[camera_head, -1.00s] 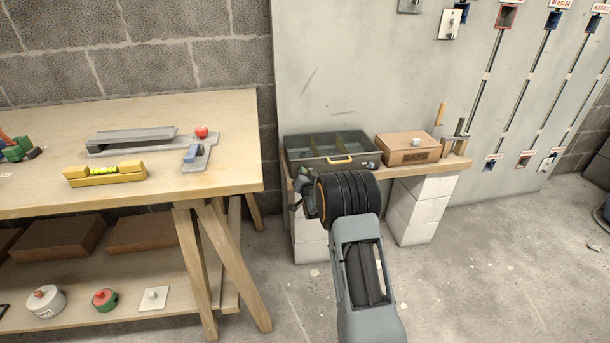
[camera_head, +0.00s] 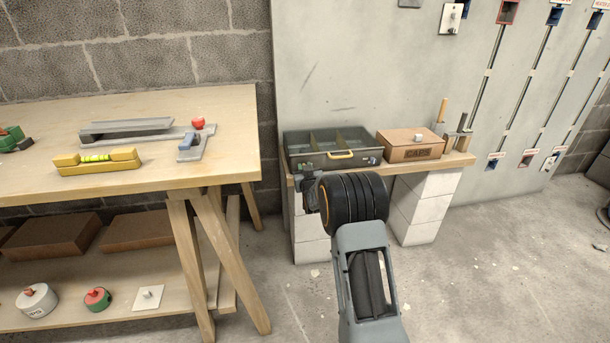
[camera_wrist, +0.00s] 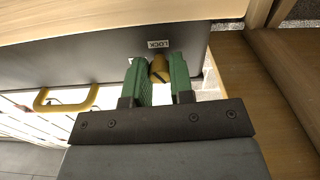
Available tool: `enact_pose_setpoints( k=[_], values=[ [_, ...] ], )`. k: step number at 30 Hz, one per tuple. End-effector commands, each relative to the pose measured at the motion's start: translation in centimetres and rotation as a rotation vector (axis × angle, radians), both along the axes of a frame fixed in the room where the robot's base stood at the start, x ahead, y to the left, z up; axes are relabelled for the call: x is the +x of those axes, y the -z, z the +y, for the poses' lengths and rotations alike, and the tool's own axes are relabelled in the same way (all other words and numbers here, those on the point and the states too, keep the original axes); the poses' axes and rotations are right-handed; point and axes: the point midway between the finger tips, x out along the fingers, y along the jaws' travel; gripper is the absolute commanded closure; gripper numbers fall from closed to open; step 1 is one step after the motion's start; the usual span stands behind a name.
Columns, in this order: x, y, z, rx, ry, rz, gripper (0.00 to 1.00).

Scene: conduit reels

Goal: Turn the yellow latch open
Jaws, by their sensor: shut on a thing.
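The yellow latch (camera_wrist: 159,70) shows in the wrist view on the dark front of a case, just below a white label reading LOCK (camera_wrist: 158,44). My gripper (camera_wrist: 160,78) has its two green fingers on either side of the latch, shut on it. A yellow handle (camera_wrist: 66,98) is to the left on the same front.
A cardboard box marked CAPS (camera_head: 411,146) stands right of the case on the low bench (camera_head: 459,159). A wooden workbench (camera_head: 40,110) with a yellow level (camera_head: 98,161) and a red-knobbed fixture is at the left. The concrete floor (camera_head: 470,270) at right is mostly clear.

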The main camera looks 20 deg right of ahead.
Motion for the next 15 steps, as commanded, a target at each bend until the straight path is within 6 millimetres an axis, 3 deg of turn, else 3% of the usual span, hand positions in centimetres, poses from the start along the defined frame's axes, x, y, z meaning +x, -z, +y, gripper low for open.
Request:
enact_pose_setpoints(
  k=[15],
  values=[
    [0.03, -0.09, 0.00, -0.479, 0.001, 0.095, 1.00]
  ],
)
